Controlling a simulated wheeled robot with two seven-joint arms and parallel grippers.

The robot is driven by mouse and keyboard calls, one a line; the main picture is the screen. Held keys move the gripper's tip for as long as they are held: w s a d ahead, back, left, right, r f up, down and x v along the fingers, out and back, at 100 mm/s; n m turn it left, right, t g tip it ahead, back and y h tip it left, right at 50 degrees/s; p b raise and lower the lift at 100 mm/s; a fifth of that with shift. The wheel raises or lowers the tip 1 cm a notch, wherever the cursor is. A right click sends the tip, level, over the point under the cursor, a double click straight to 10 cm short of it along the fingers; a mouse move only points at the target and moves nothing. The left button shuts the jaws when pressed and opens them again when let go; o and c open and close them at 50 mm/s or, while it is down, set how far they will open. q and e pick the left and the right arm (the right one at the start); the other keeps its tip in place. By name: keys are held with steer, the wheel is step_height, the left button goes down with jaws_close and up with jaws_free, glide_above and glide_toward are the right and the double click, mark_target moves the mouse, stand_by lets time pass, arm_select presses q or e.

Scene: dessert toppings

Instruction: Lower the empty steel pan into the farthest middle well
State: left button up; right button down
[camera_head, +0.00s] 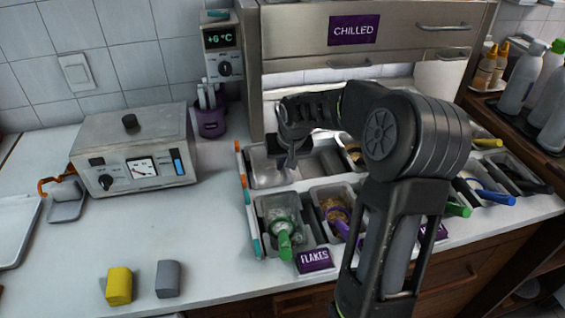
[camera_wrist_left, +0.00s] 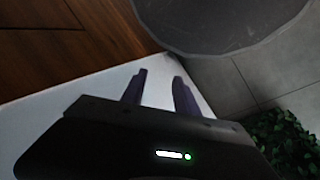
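An empty steel pan (camera_head: 265,174) shows at the far left of the topping rail, below the chilled cabinet. My right gripper (camera_head: 291,161) points down at the pan's right rim. Its fingertips overlap the rim, and their gap is hidden, so I cannot tell whether they are shut on it. A dark, empty-looking well (camera_head: 321,166) lies just right of the pan in the far row. My right forearm hides much of the rail's middle and right. My left gripper (camera_wrist_left: 159,88) is open and empty in the left wrist view, away from the rail.
Near-row pans hold toppings and a green scoop (camera_head: 284,240), with a purple "FLAKES" label (camera_head: 314,260) in front. The chilled cabinet (camera_head: 300,35) overhangs behind. A steel warmer (camera_head: 135,150), a yellow block (camera_head: 119,286) and a grey block (camera_head: 168,279) stand left. Counter between is clear.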

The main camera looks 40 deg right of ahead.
stand_by(0.3)
steer(key=c, duration=1.2)
jaws_free()
steer(key=shift+r, duration=0.15)
steer(key=shift+r+p, duration=2.75)
steer(key=shift+r, duration=1.15)
steer(key=shift+f, duration=0.1)
